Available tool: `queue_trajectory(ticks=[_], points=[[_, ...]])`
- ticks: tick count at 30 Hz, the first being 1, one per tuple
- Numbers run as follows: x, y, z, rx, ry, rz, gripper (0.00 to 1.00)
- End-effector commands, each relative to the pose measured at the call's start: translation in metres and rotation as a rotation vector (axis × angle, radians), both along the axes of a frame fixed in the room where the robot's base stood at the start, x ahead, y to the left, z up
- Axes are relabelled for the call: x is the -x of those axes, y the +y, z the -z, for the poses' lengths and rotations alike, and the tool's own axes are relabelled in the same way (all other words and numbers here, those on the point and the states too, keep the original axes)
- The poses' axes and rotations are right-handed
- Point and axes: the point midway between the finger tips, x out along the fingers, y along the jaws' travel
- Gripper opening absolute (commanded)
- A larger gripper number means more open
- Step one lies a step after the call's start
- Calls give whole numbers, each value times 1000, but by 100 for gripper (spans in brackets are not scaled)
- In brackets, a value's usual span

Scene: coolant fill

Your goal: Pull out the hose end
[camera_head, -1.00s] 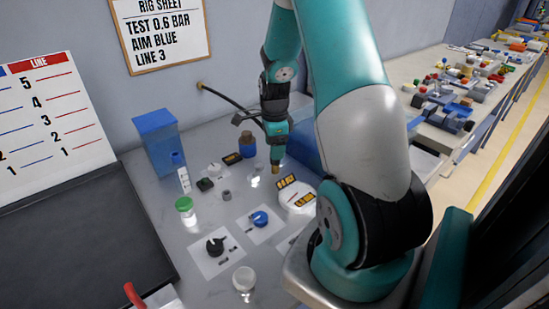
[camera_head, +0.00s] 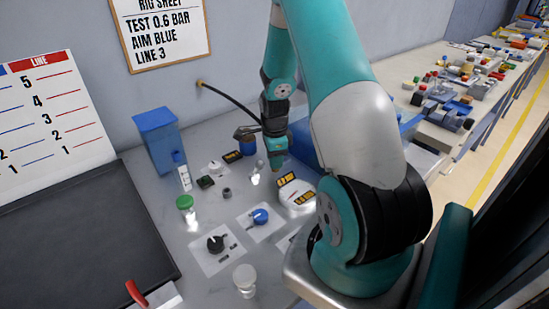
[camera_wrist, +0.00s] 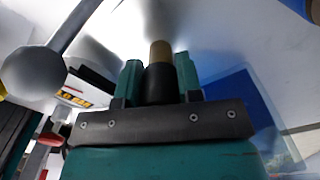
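The black hose (camera_head: 232,100) runs from a brass fitting (camera_head: 201,85) on the back wall to my gripper (camera_head: 277,165). In the wrist view, my gripper (camera_wrist: 157,85) has its teal fingers on both sides of the black hose end (camera_wrist: 160,84), and its brass tip (camera_wrist: 160,52) sticks out past them. The fingers look closed on it. In the head view my gripper is low over the back of the bench, beside the white round gauge (camera_head: 298,198), and hides the hose end. I cannot tell whether the tip touches anything.
A blue box (camera_head: 158,140), a green-capped jar (camera_head: 186,206), a black knob (camera_head: 215,244), a blue knob (camera_head: 260,217) and a clear jar (camera_head: 244,279) stand on the bench. A small clear stand (camera_head: 257,172) is close left of my gripper.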

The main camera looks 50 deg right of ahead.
Motion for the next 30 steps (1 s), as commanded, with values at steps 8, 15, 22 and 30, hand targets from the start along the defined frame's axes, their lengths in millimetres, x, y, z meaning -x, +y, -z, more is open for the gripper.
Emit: queue_trajectory(ticks=[8, 15, 22, 30], points=[[0, 0, -1, 1, -1, 0, 18], [0, 0, -4, 0, 0, 0, 18], [0, 0, -6, 0, 0, 0, 18], [0, 0, -8, 0, 0, 0, 18]])
